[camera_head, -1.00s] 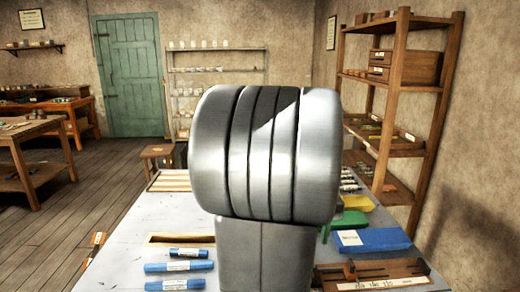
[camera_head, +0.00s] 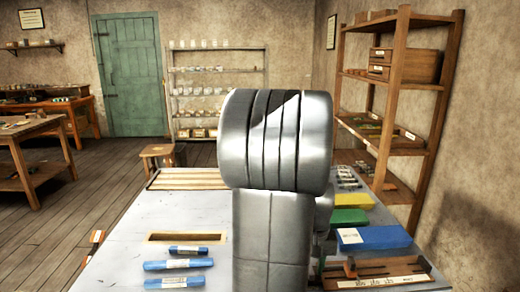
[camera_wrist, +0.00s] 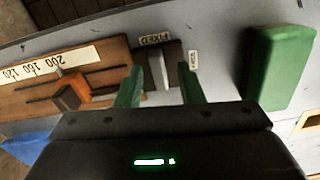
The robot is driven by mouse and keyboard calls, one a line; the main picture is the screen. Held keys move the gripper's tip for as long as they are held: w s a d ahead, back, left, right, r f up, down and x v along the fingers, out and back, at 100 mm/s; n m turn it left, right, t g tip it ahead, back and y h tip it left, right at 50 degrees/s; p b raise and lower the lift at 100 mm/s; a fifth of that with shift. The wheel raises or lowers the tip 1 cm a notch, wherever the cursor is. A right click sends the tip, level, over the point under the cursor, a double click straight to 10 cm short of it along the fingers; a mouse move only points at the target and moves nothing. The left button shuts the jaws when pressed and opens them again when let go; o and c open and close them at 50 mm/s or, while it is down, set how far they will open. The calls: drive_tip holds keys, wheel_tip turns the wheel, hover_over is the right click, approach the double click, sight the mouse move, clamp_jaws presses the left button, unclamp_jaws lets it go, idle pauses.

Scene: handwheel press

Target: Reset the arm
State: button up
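My own arm (camera_head: 275,150) stands upright in the middle of the head view, and its end is hidden there. In the wrist view my gripper (camera_wrist: 160,88) shows two green fingers spread apart with nothing held between them. Beyond the fingers, a dark block with a grey upright piece (camera_wrist: 157,70) lies on the bench beside a label reading "FIXED" (camera_wrist: 156,38). The fingers look apart from it, though their height above it is hard to tell.
The grey bench (camera_head: 130,235) carries blue rolls (camera_head: 175,283) at left. At right are a blue box (camera_head: 373,238), a green block (camera_head: 347,216), a yellow block (camera_head: 353,200) and a wooden scale board (camera_head: 380,270) with a slider. A wooden shelf (camera_head: 395,110) stands behind at right.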

drive_tip(key=m, duration=0.3)
drive_tip(key=m+b, duration=0.1)
drive_tip(key=m, duration=0.1)
drive_tip(key=shift+a+m, duration=0.2)
drive_tip(key=shift+m, duration=0.2)
idle(0.4)
